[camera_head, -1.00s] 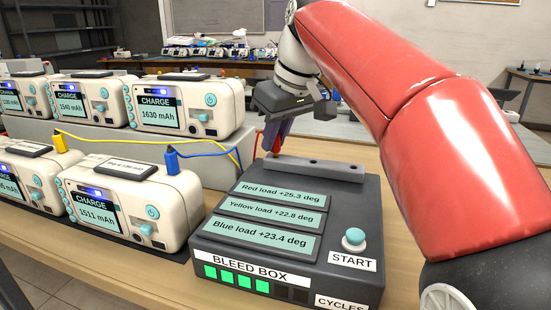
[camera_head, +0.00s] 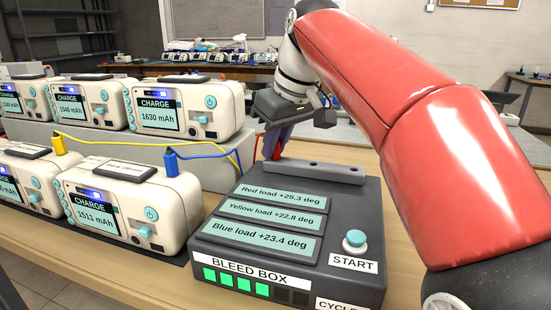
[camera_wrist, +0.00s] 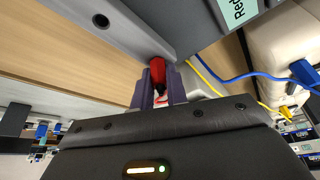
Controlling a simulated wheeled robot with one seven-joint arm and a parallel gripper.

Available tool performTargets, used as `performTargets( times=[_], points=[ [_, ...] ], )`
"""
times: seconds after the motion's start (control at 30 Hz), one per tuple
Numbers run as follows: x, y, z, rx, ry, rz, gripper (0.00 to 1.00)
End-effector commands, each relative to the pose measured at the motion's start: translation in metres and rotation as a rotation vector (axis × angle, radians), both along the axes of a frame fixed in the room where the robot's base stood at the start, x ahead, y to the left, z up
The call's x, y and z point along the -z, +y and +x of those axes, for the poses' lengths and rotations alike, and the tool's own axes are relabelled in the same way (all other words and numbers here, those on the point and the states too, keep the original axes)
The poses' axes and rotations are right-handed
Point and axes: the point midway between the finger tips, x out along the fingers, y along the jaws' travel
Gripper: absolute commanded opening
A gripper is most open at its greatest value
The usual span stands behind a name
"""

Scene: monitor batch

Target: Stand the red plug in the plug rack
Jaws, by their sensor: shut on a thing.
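My gripper (camera_wrist: 158,85) is shut on the red plug (camera_wrist: 159,72), between its two purple fingers in the wrist view. The plug's far end meets the edge of the dark plug rack (camera_wrist: 125,28); I cannot tell whether it is in a hole. In the head view my gripper (camera_head: 275,142) points down at the rack's left end, with a bit of the red plug (camera_head: 277,150) showing. The rack (camera_head: 330,172) is a dark bar along the back of the bleed box, with open holes showing to the right of the plug.
The bleed box (camera_head: 215,225) has three load readouts and a START button (camera_head: 355,240). White chargers (camera_head: 135,200) stand to its left, with more on a raised grey step behind. A blue plug (camera_head: 170,160) and a yellow plug (camera_head: 59,145) stand on the front chargers, trailing cables.

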Motion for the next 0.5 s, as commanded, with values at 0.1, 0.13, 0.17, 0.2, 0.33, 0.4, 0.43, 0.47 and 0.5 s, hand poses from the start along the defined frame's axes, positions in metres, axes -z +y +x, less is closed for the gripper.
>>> performTargets(
  times=[0.1,0.13,0.17,0.2,0.33,0.4,0.43,0.47,0.5],
  points=[
    [0.0008,0.0,0.0,0.0,0.0,0.0,0.0],
    [0.0009,0.0,-0.0001,0.0,0.0,0.0,0.0],
    [0.0011,0.0,-0.0001,0.0,0.0,0.0,0.0],
    [0.0014,0.0,0.0,0.0,0.0,0.0,0.0],
    [0.0017,0.0,-0.0001,0.0,0.0,0.0,0.25],
    [0.0017,0.0,-0.0001,0.0,0.0,0.0,0.34],
    [0.0017,0.0,-0.0001,0.0,0.0,0.0,0.38],
    [0.0017,0.0,-0.0001,0.0,0.0,0.0,0.4],
    [0.0017,0.0,-0.0001,0.0,0.0,0.0,0.4]
  ],
)
